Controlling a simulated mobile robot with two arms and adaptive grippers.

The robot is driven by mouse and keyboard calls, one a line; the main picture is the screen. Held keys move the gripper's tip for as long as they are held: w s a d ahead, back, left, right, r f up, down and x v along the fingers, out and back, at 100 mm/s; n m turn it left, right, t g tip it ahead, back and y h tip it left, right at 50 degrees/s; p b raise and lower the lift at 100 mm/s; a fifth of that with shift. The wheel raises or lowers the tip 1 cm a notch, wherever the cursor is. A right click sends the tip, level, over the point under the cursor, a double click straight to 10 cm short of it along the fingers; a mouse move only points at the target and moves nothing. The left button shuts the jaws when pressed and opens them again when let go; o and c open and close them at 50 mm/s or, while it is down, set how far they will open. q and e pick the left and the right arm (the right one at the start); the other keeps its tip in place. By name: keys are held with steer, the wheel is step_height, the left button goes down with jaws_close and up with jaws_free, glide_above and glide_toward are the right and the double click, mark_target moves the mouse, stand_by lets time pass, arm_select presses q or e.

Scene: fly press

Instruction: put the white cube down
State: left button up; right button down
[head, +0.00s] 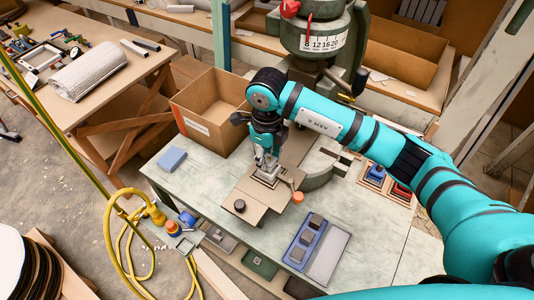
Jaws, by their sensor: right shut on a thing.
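My right gripper (266,163) points down over the middle of the work table (195,197), above the brown plate at the foot of the press. It is shut on a small pale thing, which I take to be the white cube; the fingers hide most of it. I cannot tell whether the cube touches the surface below. My left gripper is not in view.
The green press (325,40) stands behind my right gripper. An open cardboard box (195,125) is at the table's back left, with a blue block (171,159) in front of it. A blue tray (304,242) with several grey blocks lies at the front right, beside a grey tray (328,255).

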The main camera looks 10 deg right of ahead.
steer(key=shift+f, duration=0.35)
steer(key=shift+f, duration=0.1)
steer(key=shift+f+b, duration=0.15)
steer(key=shift+b, duration=0.15)
steer(key=c, duration=1)
jaws_free()
